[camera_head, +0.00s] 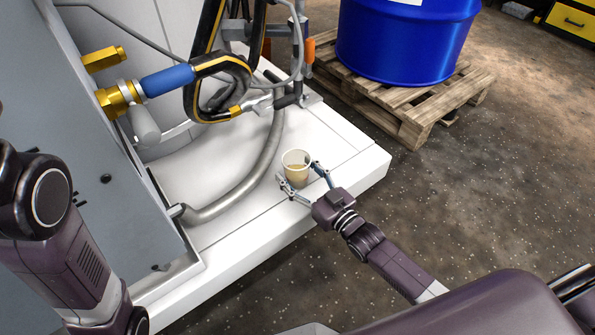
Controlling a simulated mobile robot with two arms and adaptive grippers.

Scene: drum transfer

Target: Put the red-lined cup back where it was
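A small cream-coloured cup (297,167) is upright at the white ledge, near its front edge. Something yellowish shows inside it; I cannot make out a red line at this size. My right gripper (298,172) reaches in from the lower right, with one finger on each side of the cup. The fingers are spread about the cup's width, and I cannot tell whether they press on it. I also cannot tell whether the cup rests on the ledge or is held just above it. My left arm shows at the left edge, but its gripper is out of view.
A grey cabinet (70,110) stands at left. A blue drum (405,40) stands on a wooden pallet (415,117).

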